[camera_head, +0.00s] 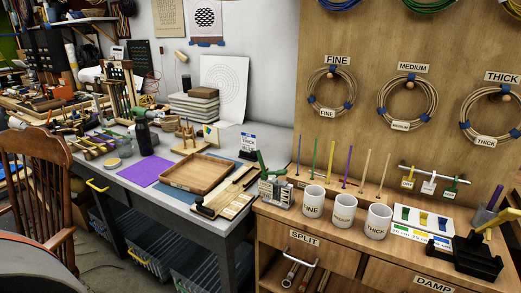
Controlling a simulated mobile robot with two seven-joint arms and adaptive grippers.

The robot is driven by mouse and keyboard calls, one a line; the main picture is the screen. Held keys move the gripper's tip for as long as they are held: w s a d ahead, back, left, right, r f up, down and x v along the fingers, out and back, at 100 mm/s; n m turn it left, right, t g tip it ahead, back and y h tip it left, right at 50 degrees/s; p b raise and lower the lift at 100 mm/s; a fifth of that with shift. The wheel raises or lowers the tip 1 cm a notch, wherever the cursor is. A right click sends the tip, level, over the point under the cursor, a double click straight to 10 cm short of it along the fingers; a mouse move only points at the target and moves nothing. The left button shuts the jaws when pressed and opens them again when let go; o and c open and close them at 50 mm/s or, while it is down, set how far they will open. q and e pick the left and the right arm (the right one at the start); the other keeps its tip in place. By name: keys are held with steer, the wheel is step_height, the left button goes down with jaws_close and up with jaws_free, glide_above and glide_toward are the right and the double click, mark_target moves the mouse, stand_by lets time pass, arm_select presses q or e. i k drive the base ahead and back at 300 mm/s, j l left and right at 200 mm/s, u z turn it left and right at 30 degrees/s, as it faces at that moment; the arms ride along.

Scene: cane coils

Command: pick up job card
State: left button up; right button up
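A small white card with a blue top band, which appears to be the job card (249,141), stands upright at the back right of the grey workbench (217,229). The word THICK shows on it, and the smaller print is too small to read. It rests in a dark stand near the wooden pegboard. Neither of my grippers shows in this view.
A wooden tray (170,183) and a purple sheet (144,170) lie on the bench left of the card. A green-handled tool (264,165) stands close in front. White mugs (344,212) line the cabinet at right. A wooden chair (38,190) stands at left.

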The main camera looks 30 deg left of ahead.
mark_target(249, 141)
steer(key=j+z, duration=0.15)
steer(key=j, duration=0.7)
steer(key=k+j+z, duration=0.15)
steer(key=j, duration=0.7)
